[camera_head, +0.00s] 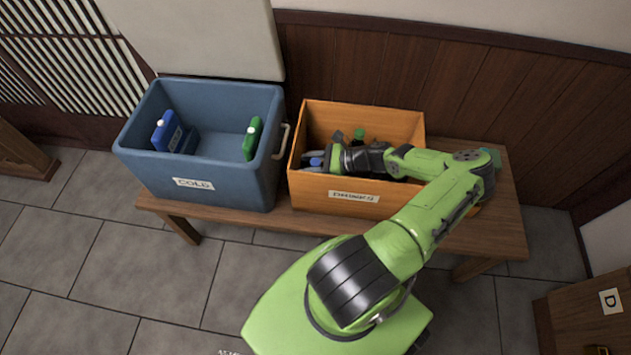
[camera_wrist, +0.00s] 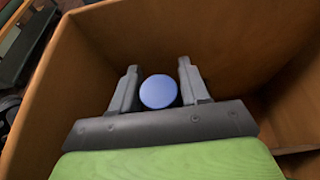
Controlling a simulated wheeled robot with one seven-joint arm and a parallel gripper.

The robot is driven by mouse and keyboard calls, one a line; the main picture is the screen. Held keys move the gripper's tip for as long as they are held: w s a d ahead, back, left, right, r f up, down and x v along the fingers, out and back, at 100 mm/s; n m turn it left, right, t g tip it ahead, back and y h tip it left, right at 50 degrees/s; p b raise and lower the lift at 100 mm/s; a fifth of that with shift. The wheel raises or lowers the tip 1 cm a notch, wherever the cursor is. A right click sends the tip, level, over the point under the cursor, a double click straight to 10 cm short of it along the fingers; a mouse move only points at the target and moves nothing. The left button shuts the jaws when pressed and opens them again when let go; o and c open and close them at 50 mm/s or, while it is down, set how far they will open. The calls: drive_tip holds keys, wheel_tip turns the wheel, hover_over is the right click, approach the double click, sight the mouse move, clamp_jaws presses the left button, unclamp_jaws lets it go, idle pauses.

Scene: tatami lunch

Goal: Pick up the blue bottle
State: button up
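The blue bottle shows as a round blue cap (camera_wrist: 158,91) between the two fingers of my gripper (camera_wrist: 158,85) in the wrist view. In the head view a small blue part of it (camera_head: 316,162) shows at the left inside the orange drinks crate (camera_head: 356,197). My gripper (camera_head: 318,158) reaches down into that crate. In the wrist view the fingers stand on either side of the cap, with a small gap on each side. The bottle's body is hidden below the cap.
A blue cold box (camera_head: 215,187) stands to the left, holding blue ice packs (camera_head: 168,131) and a green one (camera_head: 252,138). Both containers stand on a wooden bench (camera_head: 500,225). The crate walls are close around my gripper. A dark green item (camera_head: 358,134) is at the crate's back.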

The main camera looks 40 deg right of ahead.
clamp_jaws()
